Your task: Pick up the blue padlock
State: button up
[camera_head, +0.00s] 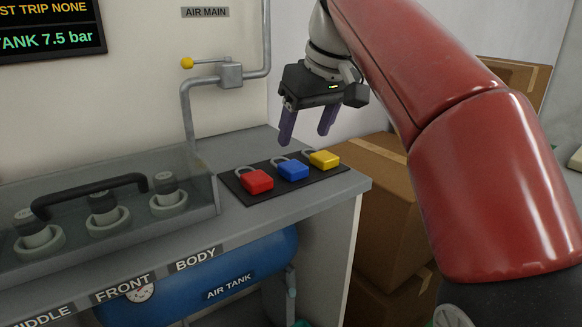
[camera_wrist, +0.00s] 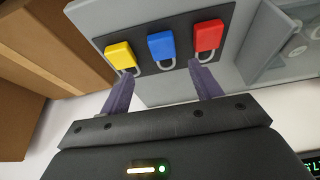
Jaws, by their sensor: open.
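The blue padlock (camera_head: 292,171) lies on a dark mat (camera_head: 236,191) on the grey counter, between a red padlock (camera_head: 256,181) and a yellow padlock (camera_head: 324,160). My gripper (camera_head: 306,138) is open and empty, above and behind the padlocks, with its purple fingers pointing down. In the wrist view the blue padlock (camera_wrist: 161,45) lies ahead of the gap between the fingertips (camera_wrist: 163,75), with its shackle toward my gripper. The yellow padlock (camera_wrist: 120,55) is to its left and the red padlock (camera_wrist: 208,36) to its right. My fingers touch none of them.
A clear-lidded case with a black handle (camera_head: 90,190) stands left of the mat. A pipe with a yellow-knobbed valve lever (camera_head: 188,63) rises behind. Cardboard boxes (camera_head: 385,190) stand right of the counter. A blue air tank (camera_head: 220,280) is below.

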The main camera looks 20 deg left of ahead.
aim_at(291, 164)
jog(key=b+x, duration=0.1)
jog(key=x, duration=0.3)
jog(key=b+x, duration=0.1)
jog(key=x, duration=0.2)
jog(key=shift+a+f+b, duration=0.3)
jog(key=shift+a, duration=0.05)
jog(key=shift+c, duration=0.4)
jog(key=c, duration=1)
